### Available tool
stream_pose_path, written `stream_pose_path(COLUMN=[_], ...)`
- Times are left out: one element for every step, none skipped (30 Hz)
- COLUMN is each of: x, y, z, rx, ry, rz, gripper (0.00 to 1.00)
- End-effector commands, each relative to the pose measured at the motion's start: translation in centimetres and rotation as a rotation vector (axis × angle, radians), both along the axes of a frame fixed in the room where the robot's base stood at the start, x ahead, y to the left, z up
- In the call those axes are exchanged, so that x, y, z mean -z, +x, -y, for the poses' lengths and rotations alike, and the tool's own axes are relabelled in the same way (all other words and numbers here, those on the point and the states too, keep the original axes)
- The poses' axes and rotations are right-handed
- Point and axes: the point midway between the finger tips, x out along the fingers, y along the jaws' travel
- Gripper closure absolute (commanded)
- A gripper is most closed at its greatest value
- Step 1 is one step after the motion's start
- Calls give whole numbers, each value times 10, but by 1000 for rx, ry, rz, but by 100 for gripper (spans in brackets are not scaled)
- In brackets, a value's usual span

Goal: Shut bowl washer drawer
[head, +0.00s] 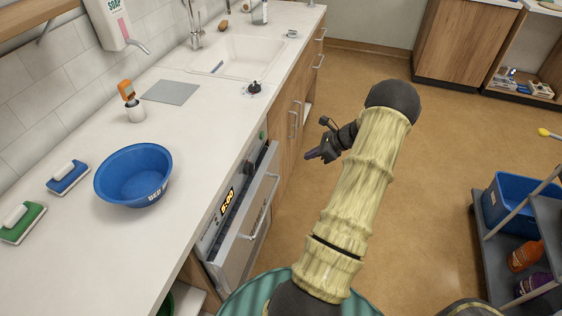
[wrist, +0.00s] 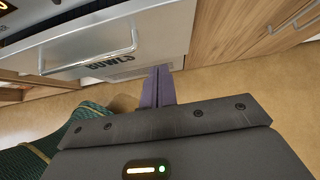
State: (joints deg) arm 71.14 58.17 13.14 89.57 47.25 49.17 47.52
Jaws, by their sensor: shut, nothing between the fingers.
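The bowl washer drawer (head: 240,248) is set under the counter, below a panel with a lit display (head: 227,200). Its pale front stands out from the panel, with a dark gap behind its top edge, so it looks partly open. In the wrist view the drawer front (wrist: 165,45) carries a bar handle (wrist: 90,55) and the label BOWLS. My gripper (head: 312,156) is off to the right of the drawer in the head view, over the floor. In the wrist view my gripper (wrist: 158,72) is shut and empty, its purple fingertips near the front's lower edge; contact cannot be told.
A blue bowl (head: 133,178), two scrubbers and a sink (head: 235,57) are on the counter (head: 75,270). Wooden cabinets (head: 290,120) with bar handles adjoin the drawer. A grey cart (head: 497,270) with a blue bin stands at right. The floor between is clear.

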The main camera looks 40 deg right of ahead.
Motion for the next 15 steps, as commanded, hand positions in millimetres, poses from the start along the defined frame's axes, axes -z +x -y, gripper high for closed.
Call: stream_pose_path(x=[0,0,0,0,0,0,0,0,1,2,3,6,8,11,14], y=[0,0,-1,-1,-1,-1,-1,-1,-1,0,1,3,5,7,10], z=[0,0,0,1,1,1,1,1,1,0,0,-2,-3,-4,-7], rx=[-1,-1,1,2,3,3,4,4,4,5,5,5,4,4,4], ry=[0,-1,0,-1,-1,-1,-1,-1,-1,0,0,0,0,1,2], rz=[1,0,0,0,-1,-1,-1,-1,-2,-2,-2,-2,-2,-2,-2], gripper=[100,100,100,100,100,100,100,100,100,100,100,100,100,100,100])
